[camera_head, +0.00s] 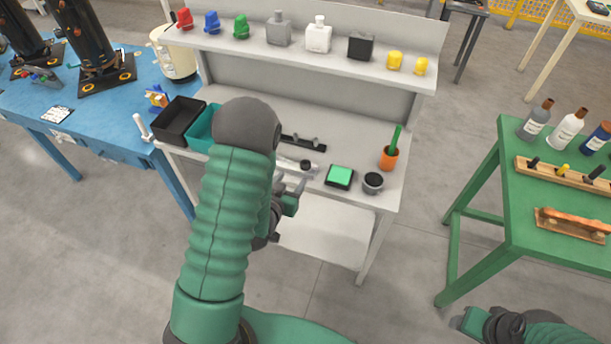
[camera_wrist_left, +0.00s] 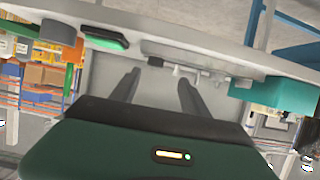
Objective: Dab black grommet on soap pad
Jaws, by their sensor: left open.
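The soap pad (camera_head: 340,175) is a green square in a black tray on the front of the white bench. It also shows at the upper left of the left wrist view (camera_wrist_left: 106,40). A small dark round piece (camera_head: 306,164), apparently the black grommet, sits left of the pad at the bench's front edge. My left gripper (camera_head: 291,192) is open just in front of that edge, below and left of the pad. In the left wrist view its two dark fingers (camera_wrist_left: 158,78) are apart with nothing held between them. My right gripper (camera_head: 472,322) is at the lower right, away from the bench.
A dark round pot (camera_head: 373,181) and an orange cup (camera_head: 388,159) stand right of the pad. A dark rack (camera_head: 303,143) lies behind the grommet. Black (camera_head: 181,121) and teal (camera_head: 201,132) bins are left. A shelf (camera_head: 310,59) crosses above. A green table (camera_head: 490,190) stands right.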

